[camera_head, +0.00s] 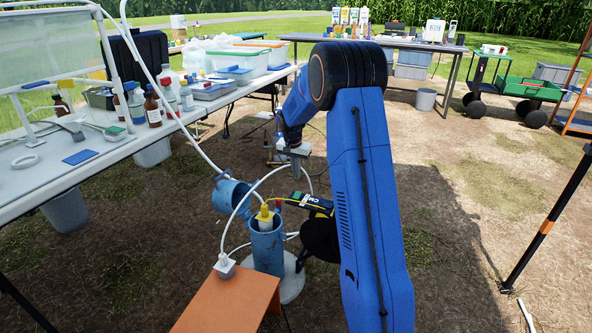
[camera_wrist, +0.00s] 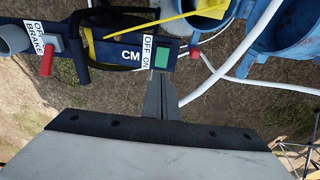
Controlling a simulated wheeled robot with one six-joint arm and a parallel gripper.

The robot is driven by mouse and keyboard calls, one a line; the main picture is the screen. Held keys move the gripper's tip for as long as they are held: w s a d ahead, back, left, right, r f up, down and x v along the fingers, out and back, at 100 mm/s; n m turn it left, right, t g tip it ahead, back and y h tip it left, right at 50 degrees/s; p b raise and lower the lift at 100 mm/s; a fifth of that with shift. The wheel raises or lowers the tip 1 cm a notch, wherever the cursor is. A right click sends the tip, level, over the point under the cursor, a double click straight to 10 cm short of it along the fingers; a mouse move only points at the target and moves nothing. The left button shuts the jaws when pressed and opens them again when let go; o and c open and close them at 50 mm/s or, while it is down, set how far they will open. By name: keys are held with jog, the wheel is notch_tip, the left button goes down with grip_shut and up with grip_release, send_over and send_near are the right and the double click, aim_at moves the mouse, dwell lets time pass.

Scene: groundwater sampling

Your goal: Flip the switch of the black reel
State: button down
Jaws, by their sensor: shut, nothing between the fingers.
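The black reel (camera_head: 318,238) stands beside the blue well pipe in the head view, partly hidden behind my blue arm. Its dark panel, marked CM, faces the wrist camera (camera_wrist: 112,53). On the panel sits a green switch (camera_wrist: 162,57), beside an OFF/ON label. A red knob (camera_wrist: 47,60) with an OFF/BRAKE label is further left. My gripper (camera_wrist: 160,78) is shut and empty. Its fingertips overlap the lower edge of the switch in the wrist view; I cannot tell whether they touch. In the head view my gripper (camera_head: 296,170) hangs above the panel.
The blue well pipe (camera_head: 267,246) with a yellow cap (camera_head: 264,218) stands left of the reel, with its blue lid (camera_head: 232,195) open. White tubing (camera_wrist: 235,50) runs close by. An orange stand (camera_head: 228,303) is at front left, and a bottle-laden table (camera_head: 105,152) lies left.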

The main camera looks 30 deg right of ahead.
aim_at(298, 196)
jog(key=f, duration=0.3)
jog(key=d+f, duration=0.1)
jog(key=f, duration=0.2)
jog(key=w+f, duration=0.1)
jog(key=f, duration=0.2)
jog(key=shift+d+f, duration=0.25)
jog(key=shift+w+d+f+g+y, duration=0.2)
jog(key=shift+d+f+g+y, duration=0.1)
jog(key=shift+f+y, duration=0.1)
jog(key=shift+s+a, duration=0.15)
jog(key=shift+a, duration=0.05)
jog(key=shift+s+a+f, duration=0.1)
jog(key=shift+s+a, duration=0.5)
jog(key=shift+a, duration=0.05)
